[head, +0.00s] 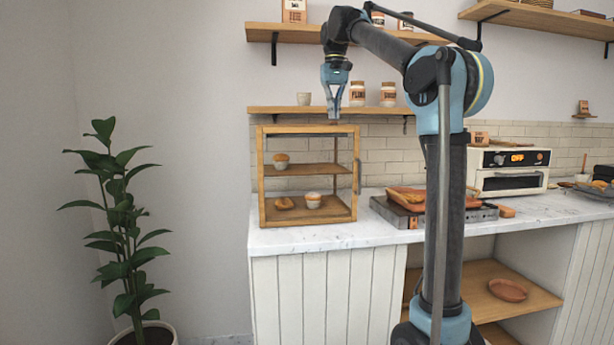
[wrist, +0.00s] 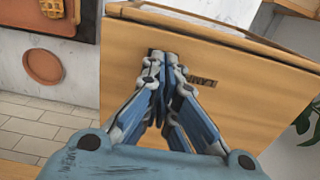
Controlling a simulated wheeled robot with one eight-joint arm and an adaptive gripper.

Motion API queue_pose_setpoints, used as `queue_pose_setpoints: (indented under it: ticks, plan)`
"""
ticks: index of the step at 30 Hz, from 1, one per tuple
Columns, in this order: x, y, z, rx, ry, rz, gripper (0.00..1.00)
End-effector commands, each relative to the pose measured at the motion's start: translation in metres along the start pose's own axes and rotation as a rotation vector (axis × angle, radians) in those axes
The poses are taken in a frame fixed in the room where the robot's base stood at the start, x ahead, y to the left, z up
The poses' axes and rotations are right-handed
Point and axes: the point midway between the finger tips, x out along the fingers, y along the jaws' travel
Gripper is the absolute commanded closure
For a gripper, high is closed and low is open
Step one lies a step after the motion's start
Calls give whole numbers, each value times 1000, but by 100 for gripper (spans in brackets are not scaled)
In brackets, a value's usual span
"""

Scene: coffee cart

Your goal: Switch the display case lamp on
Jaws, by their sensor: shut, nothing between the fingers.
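The display case (head: 354,205) is a wooden-framed glass box on the left end of the counter, with pastries on its shelves. A dark strip (head: 310,135) runs under its top; I see no clear glow from it. My gripper (head: 334,117) points down just above the case top, toward its right side. In the wrist view my gripper (wrist: 163,60) is shut and empty over the wooden top (wrist: 125,80). A small dark piece shows behind the fingertips, mostly hidden. A dark label (wrist: 202,82) lies beside them. I cannot tell whether the fingertips touch anything.
A wall shelf (head: 280,109) with a cup (head: 304,98) and jars (head: 357,94) is close behind my gripper. A potted plant (head: 125,220) stands left of the counter (head: 300,237).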

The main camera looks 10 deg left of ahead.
Motion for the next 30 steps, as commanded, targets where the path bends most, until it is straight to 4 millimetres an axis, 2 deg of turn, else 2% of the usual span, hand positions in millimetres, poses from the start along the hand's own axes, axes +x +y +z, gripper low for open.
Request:
queue_pose_setpoints:
  ticks: [30]
  plan:
    - [10,0,0,0,0,0,100]
